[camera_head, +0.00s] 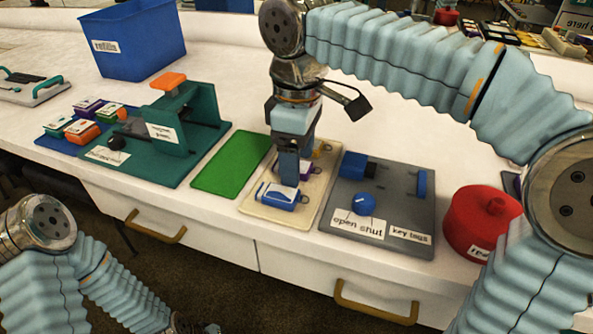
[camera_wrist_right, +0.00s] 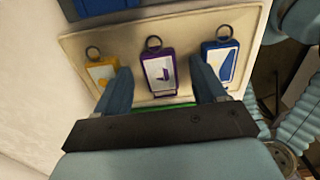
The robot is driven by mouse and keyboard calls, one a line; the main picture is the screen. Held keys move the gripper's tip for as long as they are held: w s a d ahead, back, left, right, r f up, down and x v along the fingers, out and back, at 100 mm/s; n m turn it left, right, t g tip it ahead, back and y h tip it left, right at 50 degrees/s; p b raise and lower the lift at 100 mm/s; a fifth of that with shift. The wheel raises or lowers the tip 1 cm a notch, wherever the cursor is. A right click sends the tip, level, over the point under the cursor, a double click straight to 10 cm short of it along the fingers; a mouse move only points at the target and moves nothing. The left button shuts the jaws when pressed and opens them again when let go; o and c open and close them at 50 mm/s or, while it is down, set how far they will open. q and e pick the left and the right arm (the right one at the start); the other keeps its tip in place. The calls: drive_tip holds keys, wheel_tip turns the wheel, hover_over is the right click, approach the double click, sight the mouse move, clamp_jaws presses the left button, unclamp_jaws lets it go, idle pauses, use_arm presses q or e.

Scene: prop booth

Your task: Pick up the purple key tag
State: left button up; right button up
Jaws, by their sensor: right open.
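The purple key tag (camera_wrist_right: 160,72) lies on a cream tray (camera_head: 259,211), in the middle of a row between a yellow tag (camera_wrist_right: 102,72) and a blue tag (camera_wrist_right: 220,62). In the head view the purple tag (camera_head: 306,168) is partly hidden behind my right gripper (camera_head: 288,180). The right gripper points down over the tray with its fingers apart. In the right wrist view the purple tag shows between the two fingers, with nothing gripped. The blue tag (camera_head: 279,196) is at the tray's front.
Right of the tray is a grey panel (camera_head: 375,228) with a blue knob and a "key tags" label. A red round container (camera_head: 478,225) stands farther right. A green mat (camera_head: 229,165) and a teal fixture (camera_head: 150,165) lie left. A blue bin (camera_head: 128,45) stands behind.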

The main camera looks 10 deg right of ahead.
drive_tip(key=shift+f, duration=0.15)
drive_tip(key=c, duration=1.1)
drive_tip(key=shift+c, duration=0.2)
